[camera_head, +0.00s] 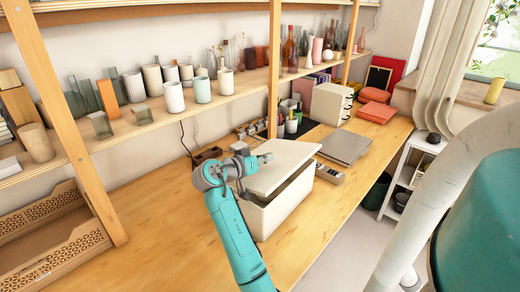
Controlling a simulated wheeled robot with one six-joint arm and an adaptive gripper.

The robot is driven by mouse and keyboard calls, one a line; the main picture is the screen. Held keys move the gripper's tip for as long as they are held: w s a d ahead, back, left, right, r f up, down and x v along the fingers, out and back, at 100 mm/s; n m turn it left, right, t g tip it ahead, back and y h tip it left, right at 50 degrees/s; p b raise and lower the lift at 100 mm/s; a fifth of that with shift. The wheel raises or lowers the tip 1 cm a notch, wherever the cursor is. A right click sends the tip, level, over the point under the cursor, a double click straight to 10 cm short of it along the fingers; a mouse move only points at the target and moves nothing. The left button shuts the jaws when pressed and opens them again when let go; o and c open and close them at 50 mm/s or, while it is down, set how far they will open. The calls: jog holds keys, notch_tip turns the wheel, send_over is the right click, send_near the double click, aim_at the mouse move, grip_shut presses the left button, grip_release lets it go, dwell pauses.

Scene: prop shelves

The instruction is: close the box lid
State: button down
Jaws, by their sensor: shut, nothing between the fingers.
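A cream-white box (277,213) stands on the wooden worktop in the middle of the view. Its flat lid (284,168) is tilted, with a dark gap along the right and front side between lid and box wall. My teal arm comes up from the bottom, in front of the box's left side. My gripper (266,158) is at the lid's upper left, over or against its edge; whether it touches cannot be told. The fingers are small here and look closed, with nothing seen between them. The arm hides the box's left side.
The worktop (150,248) is clear to the left of the box, up to a patterned wooden tray (45,235). Wooden posts (75,140) and shelves with cups (174,97) stand behind. Grey folders (345,146) and a small drawer unit (331,104) lie to the right.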

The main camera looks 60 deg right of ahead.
jog(key=shift+s+f, duration=0.3)
jog(key=shift+f, duration=0.2)
jog(key=shift+s+f, duration=0.25)
jog(key=shift+f, duration=0.2)
jog(key=shift+a, duration=0.1)
